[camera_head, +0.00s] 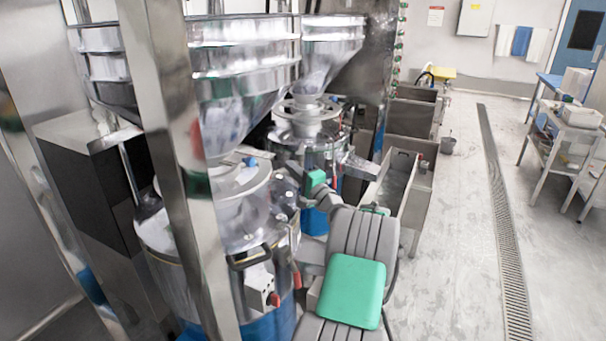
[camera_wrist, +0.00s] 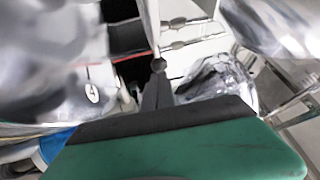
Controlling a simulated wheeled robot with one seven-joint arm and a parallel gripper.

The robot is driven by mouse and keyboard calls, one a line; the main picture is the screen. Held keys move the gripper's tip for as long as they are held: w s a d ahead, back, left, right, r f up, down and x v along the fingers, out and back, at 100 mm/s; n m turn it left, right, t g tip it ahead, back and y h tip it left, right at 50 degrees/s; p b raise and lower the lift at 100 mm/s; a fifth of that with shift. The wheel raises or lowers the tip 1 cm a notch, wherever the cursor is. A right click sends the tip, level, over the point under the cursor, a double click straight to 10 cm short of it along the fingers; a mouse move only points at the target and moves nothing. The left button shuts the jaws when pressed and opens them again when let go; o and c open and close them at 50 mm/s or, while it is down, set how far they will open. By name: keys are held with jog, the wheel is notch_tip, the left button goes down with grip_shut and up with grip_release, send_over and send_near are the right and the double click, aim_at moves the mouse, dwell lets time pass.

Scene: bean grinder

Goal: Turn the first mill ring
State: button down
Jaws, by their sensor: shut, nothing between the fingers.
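The near mill (camera_head: 210,235) is a shiny steel drum with a blue base, partly hidden behind a steel post. Its pale round ring (camera_head: 240,182) sits on top under the hopper. A black handle and a small box with a red knob are on its front. In the wrist view my gripper (camera_wrist: 158,72) is shut and empty, its dark fingers pointing away from the green housing. Blurred shiny metal fills the left of that view; I cannot tell which mill part it is. In the head view my wrist is between the two mills, and the fingertips are hard to make out.
A second mill (camera_head: 312,140) stands behind the first, under its own hopper (camera_head: 330,45). The steel post (camera_head: 178,150) rises in front of the near mill. Metal bins (camera_head: 398,185) line the right side.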

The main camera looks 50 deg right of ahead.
jog(key=p+x, duration=0.1)
jog(key=x, duration=0.2)
jog(key=shift+w+d+r, duration=0.1)
jog(key=shift+w, duration=0.2)
jog(key=shift+w+d+f+b, duration=0.1)
jog(key=shift+w+d+b, duration=0.2)
jog(key=shift+w+b, duration=0.2)
jog(key=shift+w+d+f+b, duration=0.1)
jog(key=shift+w+d+b, duration=0.15)
jog(key=shift+w+b, duration=0.25)
jog(key=shift+r, duration=0.4)
jog(key=shift+w, duration=0.1)
